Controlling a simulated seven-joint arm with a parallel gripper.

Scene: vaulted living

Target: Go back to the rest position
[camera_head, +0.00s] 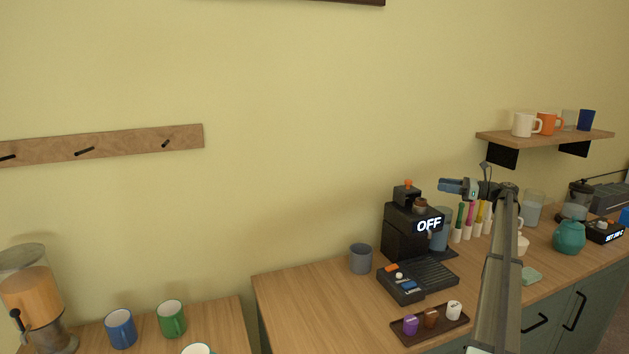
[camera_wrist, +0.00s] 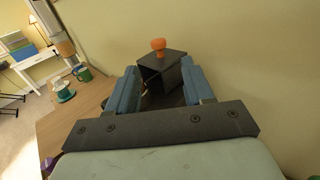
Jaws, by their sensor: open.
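My gripper (camera_head: 446,186) shows in the head view just right of the top of a black coffee machine (camera_head: 400,232), with a small gap in the picture. The machine has an orange knob on top and a display reading "OFF". In the wrist view my gripper's blue fingers (camera_wrist: 160,88) are spread apart with nothing held. The dark box-shaped top of the machine (camera_wrist: 172,66), with its orange knob (camera_wrist: 158,44), shows beyond and between the fingers. My arm hides part of the counter behind it.
A grey cup (camera_head: 360,259), a black scale (camera_head: 402,284) and a dark tray (camera_head: 430,325) with small cups stand on the wooden counter (camera_head: 310,295). Colourful-handled tools (camera_head: 470,215) and a teal pot (camera_head: 569,236) stand near my arm. A wall shelf (camera_head: 545,139) holds mugs above.

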